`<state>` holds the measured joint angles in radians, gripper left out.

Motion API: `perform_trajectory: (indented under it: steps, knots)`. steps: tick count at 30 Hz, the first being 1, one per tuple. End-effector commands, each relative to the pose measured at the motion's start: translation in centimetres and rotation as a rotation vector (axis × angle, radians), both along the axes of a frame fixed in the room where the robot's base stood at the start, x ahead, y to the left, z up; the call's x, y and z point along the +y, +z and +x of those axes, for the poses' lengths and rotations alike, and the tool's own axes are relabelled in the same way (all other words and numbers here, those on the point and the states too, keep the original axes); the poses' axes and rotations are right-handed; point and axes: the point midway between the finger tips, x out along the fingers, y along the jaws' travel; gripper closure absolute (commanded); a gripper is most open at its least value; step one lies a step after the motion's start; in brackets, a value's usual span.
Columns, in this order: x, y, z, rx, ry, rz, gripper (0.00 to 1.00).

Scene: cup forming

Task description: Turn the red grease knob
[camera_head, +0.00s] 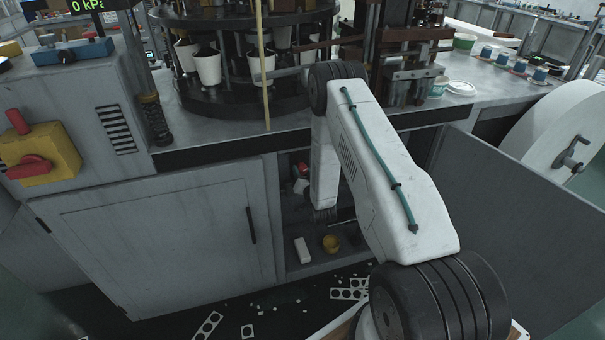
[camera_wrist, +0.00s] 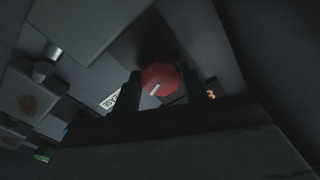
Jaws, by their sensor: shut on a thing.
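The red grease knob (camera_wrist: 160,76) shows in the wrist view, a red faceted disc with a short white mark on its face. My gripper (camera_wrist: 160,88) has its two dark fingers on either side of the knob and is shut on it. In the head view my white arm reaches down into the open cabinet under the machine, and the gripper itself is hidden there. A small red patch (camera_head: 302,168) shows inside the cabinet left of the arm; I cannot tell whether it is the knob.
The open cabinet door (camera_head: 520,215) stands to the right of my arm. A closed door (camera_head: 160,245) is at the left. A yellow object (camera_head: 331,243) and a white block (camera_head: 302,250) are on the cabinet floor. Scraps (camera_head: 208,325) litter the floor in front.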

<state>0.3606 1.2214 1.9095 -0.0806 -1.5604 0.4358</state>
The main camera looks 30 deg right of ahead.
Motion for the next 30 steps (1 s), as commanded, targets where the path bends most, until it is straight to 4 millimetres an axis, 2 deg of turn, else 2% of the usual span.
perform_trajectory:
  steps: [6, 15, 30]
  knots:
    - [0.05, -0.01, -0.02, -0.052, 0.0, 0.183, 0.8]
    - [0.05, 0.0, -0.02, -0.105, 0.0, 0.368, 0.8]
    - [0.05, -0.01, -0.03, -0.132, 0.0, 0.465, 0.8]
